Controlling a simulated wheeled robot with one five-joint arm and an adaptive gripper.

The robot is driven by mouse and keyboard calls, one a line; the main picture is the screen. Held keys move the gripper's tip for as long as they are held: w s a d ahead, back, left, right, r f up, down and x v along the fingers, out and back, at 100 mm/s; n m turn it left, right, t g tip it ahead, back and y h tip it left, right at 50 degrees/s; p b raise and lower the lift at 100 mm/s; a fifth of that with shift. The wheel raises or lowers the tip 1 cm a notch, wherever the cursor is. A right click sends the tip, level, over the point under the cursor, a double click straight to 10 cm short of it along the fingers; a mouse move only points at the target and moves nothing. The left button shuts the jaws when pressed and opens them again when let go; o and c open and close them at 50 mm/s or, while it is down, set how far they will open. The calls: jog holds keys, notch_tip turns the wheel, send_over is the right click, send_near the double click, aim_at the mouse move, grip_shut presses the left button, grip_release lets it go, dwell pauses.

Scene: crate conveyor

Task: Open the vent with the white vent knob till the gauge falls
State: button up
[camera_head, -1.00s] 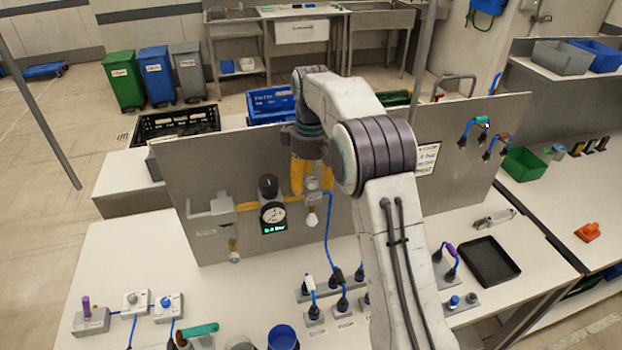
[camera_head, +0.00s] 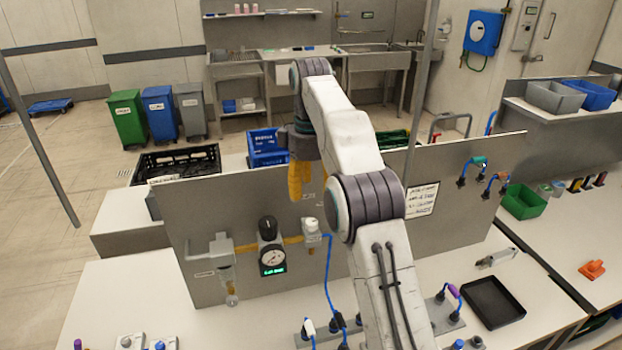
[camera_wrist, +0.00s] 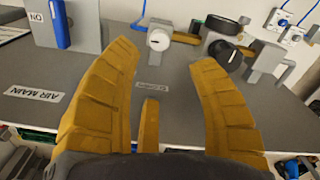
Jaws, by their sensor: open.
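The white vent knob (camera_head: 311,224) is on the small fitting at the right end of the yellow pipe on the grey panel. In the wrist view the white knob (camera_wrist: 159,40), with a dark mark on its face, shows beyond and between my fingertips. My gripper (camera_head: 298,184) is open and empty; it appears above the knob in the head view. Its yellow fingers (camera_wrist: 163,57) stand apart and do not appear to touch the knob. The round gauge (camera_head: 272,257) has a green digital display below it, too small to read.
A black knob (camera_head: 267,228) sits above the gauge, close to the white knob. A valve (camera_head: 212,250) is at the pipe's left. A blue hose (camera_head: 328,270) runs down beside the fitting. A black tray (camera_head: 493,301) lies on the bench at right.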

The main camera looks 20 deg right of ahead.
jog(key=shift+s+r, duration=0.1)
jog(key=shift+r, duration=0.85)
jog(key=shift+r, duration=0.15)
dwell(0.3)
jog(key=s+r+m+t+b, duration=0.3)
jog(key=s, duration=1.1)
jog(key=s+f+m+t+b, duration=0.1)
jog(key=s+f+m, duration=0.1)
jog(key=s+f, duration=1.2)
jog(key=s, duration=0.4)
jog(key=shift+s+f+t+b, duration=0.25)
jog(key=shift+s+t+b, duration=0.1)
jog(key=shift+t, duration=0.05)
jog(key=shift+d, duration=0.15)
